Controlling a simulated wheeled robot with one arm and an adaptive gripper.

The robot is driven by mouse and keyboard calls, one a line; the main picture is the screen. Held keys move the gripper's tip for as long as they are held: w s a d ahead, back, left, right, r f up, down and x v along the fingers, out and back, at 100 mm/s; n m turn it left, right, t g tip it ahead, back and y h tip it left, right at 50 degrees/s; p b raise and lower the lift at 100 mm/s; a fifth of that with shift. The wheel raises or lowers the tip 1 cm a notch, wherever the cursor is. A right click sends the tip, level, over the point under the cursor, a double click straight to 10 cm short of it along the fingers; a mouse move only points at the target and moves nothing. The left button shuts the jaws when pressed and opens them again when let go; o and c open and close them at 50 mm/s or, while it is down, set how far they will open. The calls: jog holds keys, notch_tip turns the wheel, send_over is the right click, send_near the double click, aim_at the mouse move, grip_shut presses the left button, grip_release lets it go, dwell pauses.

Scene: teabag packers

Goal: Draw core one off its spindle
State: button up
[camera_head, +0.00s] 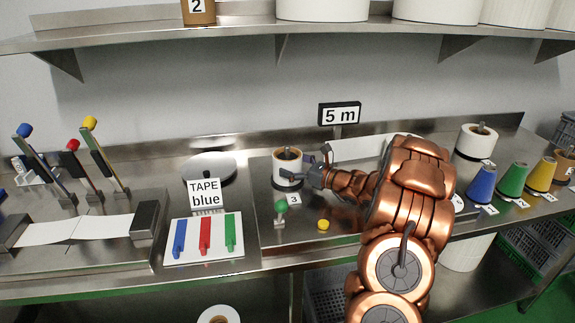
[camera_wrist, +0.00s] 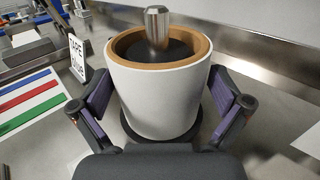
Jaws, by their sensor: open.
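A white core (camera_head: 288,172) with a brown inner ring stands upright on a spindle (camera_head: 288,152) on the steel bench. It also fills the wrist view (camera_wrist: 155,95), with the spindle's metal tip (camera_wrist: 157,25) sticking up through its middle. No number shows on the core itself. My gripper (camera_head: 318,168) is at its right side in the head view. In the wrist view my gripper (camera_wrist: 160,110) is open, one purple-padded finger on each side of the core. Whether the pads touch the core cannot be told. A second white roll (camera_head: 478,144) stands on another spindle at the right.
A "3" tag (camera_head: 294,199), a green knob (camera_head: 281,206) and a yellow button (camera_head: 323,225) are in front of the core. A "5 m" sign (camera_head: 339,115) stands behind. A "TAPE blue" sign (camera_head: 204,193) is left; coloured cones (camera_head: 513,180) stand right. A shelf (camera_head: 240,36) hangs above.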

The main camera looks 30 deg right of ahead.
jog(key=shift+p+x, duration=0.5)
jog(key=shift+x, duration=1.25)
jog(key=shift+f, duration=0.1)
jog(key=c, duration=0.8)
